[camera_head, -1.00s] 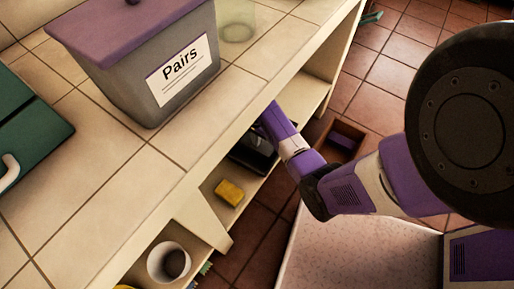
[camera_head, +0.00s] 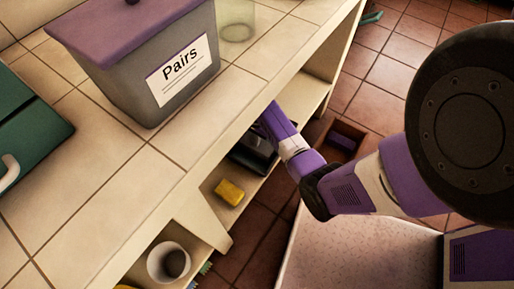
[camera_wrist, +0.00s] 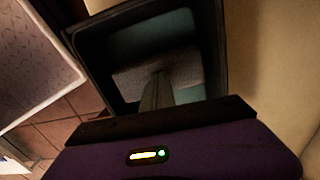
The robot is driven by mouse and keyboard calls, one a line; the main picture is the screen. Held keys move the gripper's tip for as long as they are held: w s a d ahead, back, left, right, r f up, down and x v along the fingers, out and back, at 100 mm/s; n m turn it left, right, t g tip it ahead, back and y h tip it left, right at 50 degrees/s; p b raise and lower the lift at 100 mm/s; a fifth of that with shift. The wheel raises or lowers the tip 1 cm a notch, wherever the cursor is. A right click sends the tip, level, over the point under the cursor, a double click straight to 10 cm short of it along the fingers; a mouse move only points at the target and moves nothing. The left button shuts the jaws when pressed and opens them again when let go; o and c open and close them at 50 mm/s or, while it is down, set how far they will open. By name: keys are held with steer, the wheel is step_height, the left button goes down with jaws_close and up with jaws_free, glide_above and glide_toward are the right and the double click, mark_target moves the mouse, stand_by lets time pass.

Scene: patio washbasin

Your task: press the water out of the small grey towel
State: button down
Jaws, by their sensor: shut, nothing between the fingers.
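A small grey towel (camera_wrist: 183,72) lies flat in a dark-rimmed container (camera_wrist: 88,52) with a teal inside, in the wrist view. My gripper (camera_wrist: 157,76) is shut, with its narrow fingers pointing down at the middle of the towel. The fingertips appear to touch the towel, with nothing held between them. In the head view, my forearm reaches in under the counter edge, and the gripper is hidden there. A dark container (camera_head: 252,158) shows partly on the shelf below. I cannot see water in either view.
A lidded grey bin labelled "Pairs" (camera_head: 160,65) and a green case (camera_head: 30,130) stand on the tiled counter (camera_head: 110,165). A yellow sponge (camera_head: 229,192) and a white cup (camera_head: 168,262) are on the shelf beneath. A wooden box (camera_head: 345,139) lies beyond my arm.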

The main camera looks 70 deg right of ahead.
steer(key=shift+s+a+f, duration=0.15)
steer(key=shift+f, duration=0.05)
step_height(320, 180, up, 8)
steer(key=p, duration=0.9)
steer(key=shift+r, duration=0.15)
stand_by(0.5)
